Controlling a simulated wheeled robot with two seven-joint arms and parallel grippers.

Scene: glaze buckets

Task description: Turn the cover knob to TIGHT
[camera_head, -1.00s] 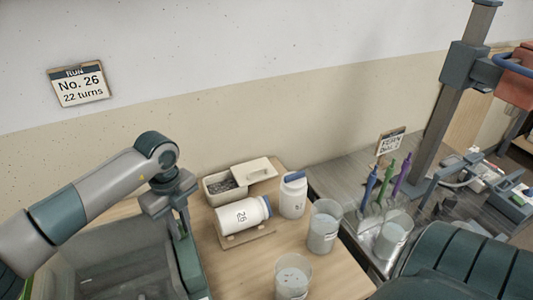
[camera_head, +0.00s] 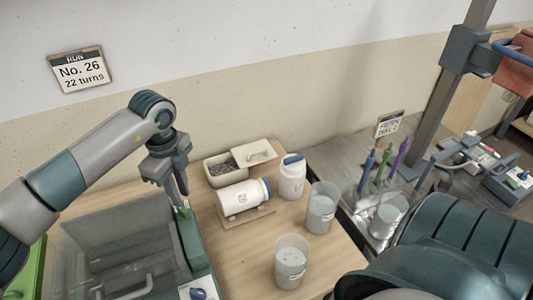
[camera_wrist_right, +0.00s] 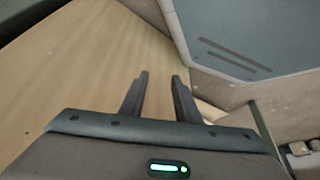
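A blue knob (camera_head: 198,294) on a white plate shows at the bottom edge, on the front right of a green-grey machine (camera_head: 192,246). I take it for the cover knob; its setting and lettering are too small to read. The machine's grey see-through cover (camera_head: 120,240) has a bar handle. My left gripper (camera_head: 183,207) points down at the machine's back right, beyond the knob and apart from it. A small green thing is at its fingertips; I cannot tell whether they touch or are shut. My right gripper (camera_wrist_right: 160,80) is open and empty in the right wrist view.
Right of the machine, the wooden table (camera_head: 240,265) holds a lying white jar (camera_head: 243,196), an upright white jar (camera_head: 292,180), two clear buckets (camera_head: 321,208) and an open box (camera_head: 222,168). Bare wood lies between the machine and the nearer bucket. My right arm covers the lower right.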

